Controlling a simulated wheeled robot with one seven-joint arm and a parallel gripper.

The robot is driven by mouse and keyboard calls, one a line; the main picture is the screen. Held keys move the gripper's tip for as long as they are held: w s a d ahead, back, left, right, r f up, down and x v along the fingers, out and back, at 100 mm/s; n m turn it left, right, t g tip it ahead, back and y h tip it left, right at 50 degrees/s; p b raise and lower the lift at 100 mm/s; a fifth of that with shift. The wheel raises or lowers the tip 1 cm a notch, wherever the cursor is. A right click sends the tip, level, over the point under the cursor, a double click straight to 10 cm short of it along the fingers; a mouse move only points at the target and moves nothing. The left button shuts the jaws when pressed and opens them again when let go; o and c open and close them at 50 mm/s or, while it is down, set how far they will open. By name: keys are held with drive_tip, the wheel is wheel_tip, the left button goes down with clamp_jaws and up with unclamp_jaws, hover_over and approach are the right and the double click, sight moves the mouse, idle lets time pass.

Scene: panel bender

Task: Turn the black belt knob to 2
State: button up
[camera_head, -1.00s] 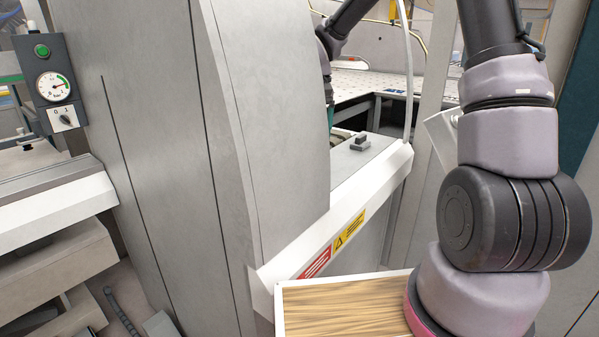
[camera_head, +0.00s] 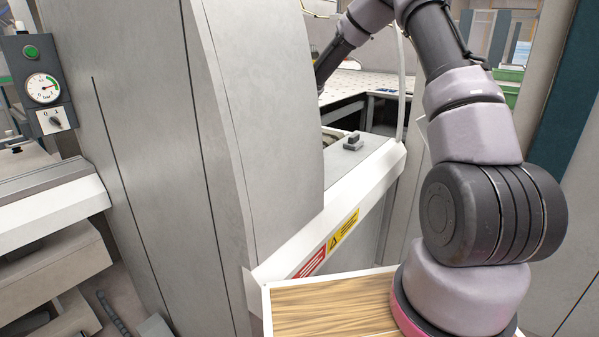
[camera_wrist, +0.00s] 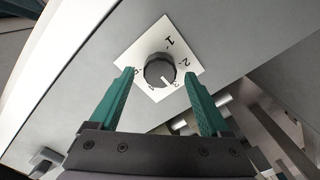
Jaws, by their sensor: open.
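The black belt knob (camera_wrist: 160,69) sits on a square white dial plate (camera_wrist: 143,50) on a light grey surface in the wrist view. Printed numbers ring it, with 1 at the top and 2 at the right. Its white pointer mark is at the lower right, near the 3 and away from the 2. My gripper (camera_wrist: 158,74) is open, its teal fingers apart on either side of the knob in the picture. I cannot tell whether they touch it. In the head view my gripper is hidden behind the tall grey housing (camera_head: 265,110).
A control box (camera_head: 38,85) with a green button, gauge and 0/1 switch is at the far left. A dark block (camera_head: 353,141) stands on the white-edged ledge (camera_head: 370,175) behind the housing.

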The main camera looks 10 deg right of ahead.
drive_tip(key=shift+f, duration=0.2)
clamp_jaws()
drive_tip(key=shift+n, duration=0.4)
drive_tip(key=n, duration=0.5)
drive_tip(key=shift+n, duration=0.3)
drive_tip(key=n, duration=0.5)
drive_tip(key=shift+a, duration=0.1)
drive_tip(key=shift+n, duration=0.3)
